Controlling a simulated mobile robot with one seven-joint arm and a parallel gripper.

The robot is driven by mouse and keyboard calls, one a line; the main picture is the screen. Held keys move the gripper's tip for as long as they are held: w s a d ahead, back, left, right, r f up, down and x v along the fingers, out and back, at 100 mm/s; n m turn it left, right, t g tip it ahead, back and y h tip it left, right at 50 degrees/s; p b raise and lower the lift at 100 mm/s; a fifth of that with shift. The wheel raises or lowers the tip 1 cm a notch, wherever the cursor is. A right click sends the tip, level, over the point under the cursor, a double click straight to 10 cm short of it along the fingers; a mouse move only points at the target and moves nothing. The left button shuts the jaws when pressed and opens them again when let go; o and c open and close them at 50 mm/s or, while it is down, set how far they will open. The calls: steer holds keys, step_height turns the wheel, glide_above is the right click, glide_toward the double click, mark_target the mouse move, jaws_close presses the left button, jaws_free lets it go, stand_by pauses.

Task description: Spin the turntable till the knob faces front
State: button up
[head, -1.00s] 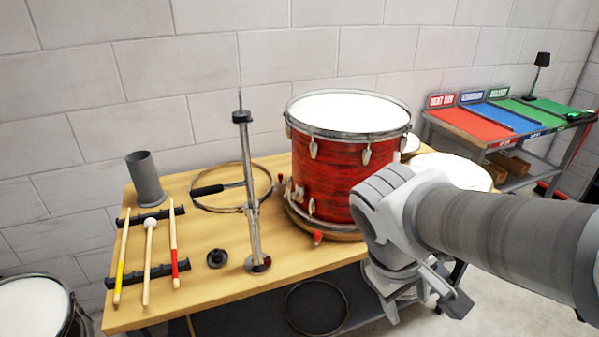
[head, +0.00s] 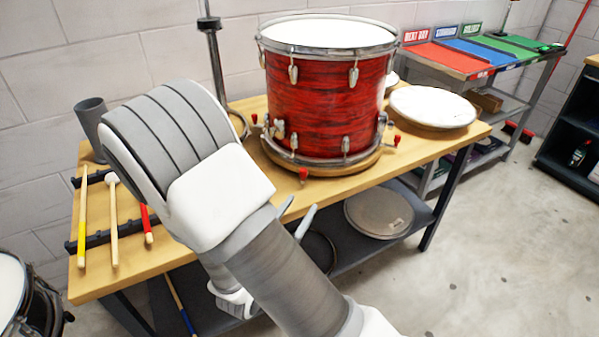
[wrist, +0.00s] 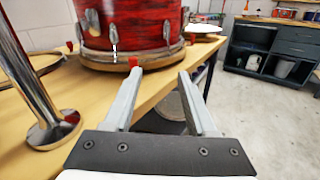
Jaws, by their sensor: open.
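The red drum (head: 325,98) stands upright on the round wooden turntable (head: 335,168) on the bench. Red-tipped pegs stick out around the turntable: one at the front (head: 303,175), one at the left (head: 254,118), one at the right (head: 396,141). A silver knob-like fitting (head: 279,128) is on the drum's lower left side; I cannot tell which part is the task's knob. My gripper (wrist: 160,74) is open and empty, just in front of the turntable. In the wrist view the front red peg (wrist: 133,63) shows just beyond the left fingertip; contact is unclear.
A chrome stand (wrist: 30,85) rises left of my gripper. Drumsticks (head: 113,220) lie on a rack at the bench's left, near a grey cup (head: 90,115). A pale drumhead (head: 433,106) lies right of the drum.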

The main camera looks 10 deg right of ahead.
mark_target(302, 174)
steer(key=a+f+n+t+y, duration=0.2)
steer(key=a+f+n+y, duration=0.1)
steer(key=b+x, duration=0.2)
steer(key=x, duration=1.5)
steer(key=shift+w+f, duration=0.15)
steer(key=shift+w, duration=0.3)
jaws_close()
stand_by(0.4)
